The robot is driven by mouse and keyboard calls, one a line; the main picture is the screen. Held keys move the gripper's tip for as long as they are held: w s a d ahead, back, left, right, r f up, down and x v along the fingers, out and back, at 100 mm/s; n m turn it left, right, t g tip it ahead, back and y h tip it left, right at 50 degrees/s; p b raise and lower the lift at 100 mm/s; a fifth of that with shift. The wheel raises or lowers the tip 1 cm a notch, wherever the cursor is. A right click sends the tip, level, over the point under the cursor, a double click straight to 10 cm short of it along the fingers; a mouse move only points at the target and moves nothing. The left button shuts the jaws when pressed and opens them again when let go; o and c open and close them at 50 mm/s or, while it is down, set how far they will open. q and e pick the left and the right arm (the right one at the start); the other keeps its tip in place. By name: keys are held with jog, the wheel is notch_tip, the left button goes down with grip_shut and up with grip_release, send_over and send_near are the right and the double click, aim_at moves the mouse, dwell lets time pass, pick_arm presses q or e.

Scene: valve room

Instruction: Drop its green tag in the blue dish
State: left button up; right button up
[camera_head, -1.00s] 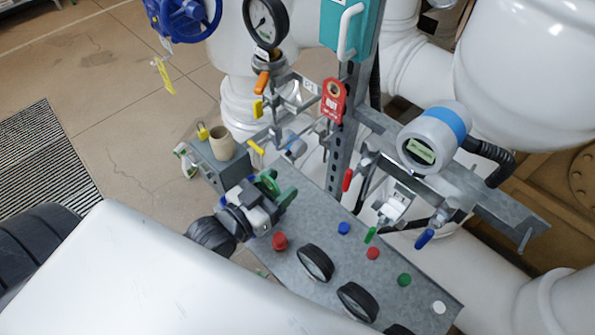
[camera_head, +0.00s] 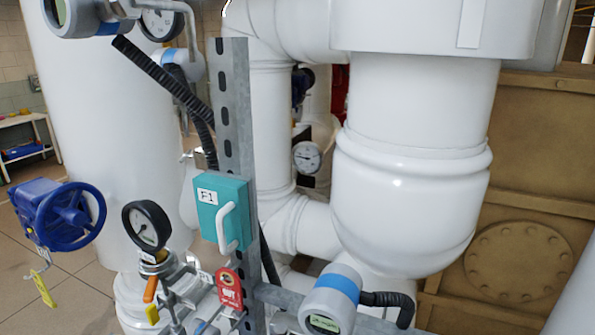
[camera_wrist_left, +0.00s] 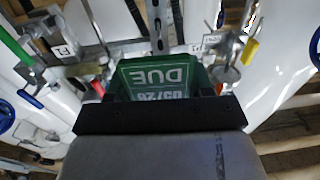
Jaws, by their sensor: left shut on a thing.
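A green tag (camera_wrist_left: 158,76) with white lettering "DUE" and a date below it, upside down in the left wrist view, stands up from my left gripper (camera_wrist_left: 160,103). The gripper is shut on its near edge. The black jaw hides the lower part of the tag. Neither gripper shows in the head view now.
A teal box (camera_head: 222,212) marked F1 is on a slotted steel post (camera_head: 233,110). A red tag (camera_head: 230,288), a gauge (camera_head: 146,226) and a blue handwheel (camera_head: 71,217) are near it. A low shelf (camera_head: 22,122) with a blue thing stands far left. Large white pipes fill the middle.

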pick_arm(q)
jog(key=r+n+y, duration=0.2)
jog(key=y, duration=0.1)
jog(key=w+r+n+y, duration=0.1)
jog(key=y, duration=0.1)
jog(key=shift+d+t, duration=0.3)
jog(key=shift+d, duration=0.1)
dwell(1.4)
